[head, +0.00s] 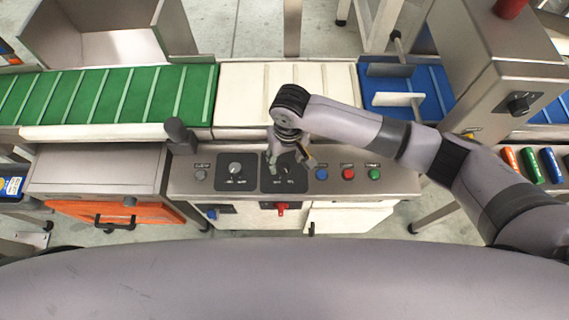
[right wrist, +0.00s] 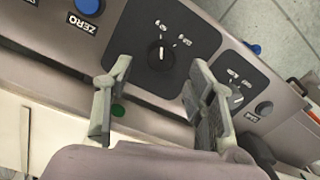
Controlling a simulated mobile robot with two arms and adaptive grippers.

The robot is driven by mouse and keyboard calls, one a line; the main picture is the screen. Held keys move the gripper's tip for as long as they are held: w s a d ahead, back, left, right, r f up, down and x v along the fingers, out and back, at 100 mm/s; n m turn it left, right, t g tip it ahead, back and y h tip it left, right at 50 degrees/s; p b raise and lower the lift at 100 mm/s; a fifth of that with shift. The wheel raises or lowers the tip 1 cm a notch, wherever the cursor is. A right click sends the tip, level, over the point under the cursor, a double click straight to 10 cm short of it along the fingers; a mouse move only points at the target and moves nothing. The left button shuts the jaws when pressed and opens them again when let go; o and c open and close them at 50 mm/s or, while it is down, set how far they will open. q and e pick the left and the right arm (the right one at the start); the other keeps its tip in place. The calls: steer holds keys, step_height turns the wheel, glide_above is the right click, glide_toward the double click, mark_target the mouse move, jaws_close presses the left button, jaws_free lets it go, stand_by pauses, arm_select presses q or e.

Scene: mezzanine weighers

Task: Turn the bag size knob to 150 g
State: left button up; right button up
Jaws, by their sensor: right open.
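A control panel (head: 400,183) stands in front of the conveyor. It carries two black dial plates with knobs. The right-hand plate (head: 268,187) is under my right gripper (head: 288,163). In the right wrist view its round dark knob (right wrist: 160,54), with a pale pointer line, sits just beyond and between the open fingertips (right wrist: 160,70). The fingers look apart from the knob. Small white labels lie round it, too blurred to read. The second knob (head: 235,168) is on the left plate and also shows in the right wrist view (right wrist: 236,98). My left gripper is out of view.
A blue button (head: 321,174), a red button (head: 348,173) and a green button (head: 374,174) lie right of the dials. A dark upright post (head: 180,134) stands at the panel's left. A cream belt (head: 245,90) runs behind between green and blue belts.

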mark_target(284, 168)
steer(key=shift+a+f, duration=0.1)
steer(key=shift+f, duration=2.15)
steer(key=c, duration=1.2)
steer(key=shift+r+m+p, duration=0.2)
steer(key=shift+m+p, duration=0.2)
steer(key=shift+p, duration=0.35)
steer(key=m+p, duration=0.3)
steer(key=p, duration=0.1)
steer(key=m+p, duration=0.3)
steer(key=p, duration=0.1)
steer(key=shift+s+a+m, duration=0.1)
steer(key=shift+s+m, duration=0.1)
steer(key=shift+m, duration=0.1)
steer(key=shift+m+p, duration=1.05)
steer(key=shift+m, duration=0.05)
steer(key=shift+w+f+m+p, duration=0.15)
steer(key=shift+m+p, duration=0.5)
steer(key=shift+m, duration=0.55)
